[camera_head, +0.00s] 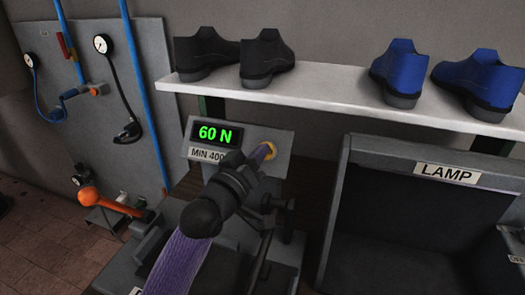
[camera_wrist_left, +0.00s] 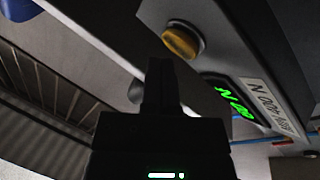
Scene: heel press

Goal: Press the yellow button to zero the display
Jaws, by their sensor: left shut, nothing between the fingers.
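The yellow button (camera_head: 270,149) is on a grey panel beside the display (camera_head: 217,134), which reads "60 N" in green. My left gripper (camera_head: 263,152) is shut and empty, with its tip in front of the button and partly covering it in the head view. In the left wrist view, the round yellow button (camera_wrist_left: 182,40) shows in a grey ring, just beyond and to the right of the dark shut fingertips (camera_wrist_left: 160,65). The display (camera_wrist_left: 234,98) is right of them. I cannot tell whether the tip touches the button. My right gripper is not in view.
Black shoes (camera_head: 235,55) and blue shoes (camera_head: 445,72) stand on a white shelf (camera_head: 330,97) above the panel. A dark box labelled "LAMP" (camera_head: 446,173) stands on the right. A grey board with gauges (camera_head: 102,44) and an orange-handled lever (camera_head: 112,202) are on the left.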

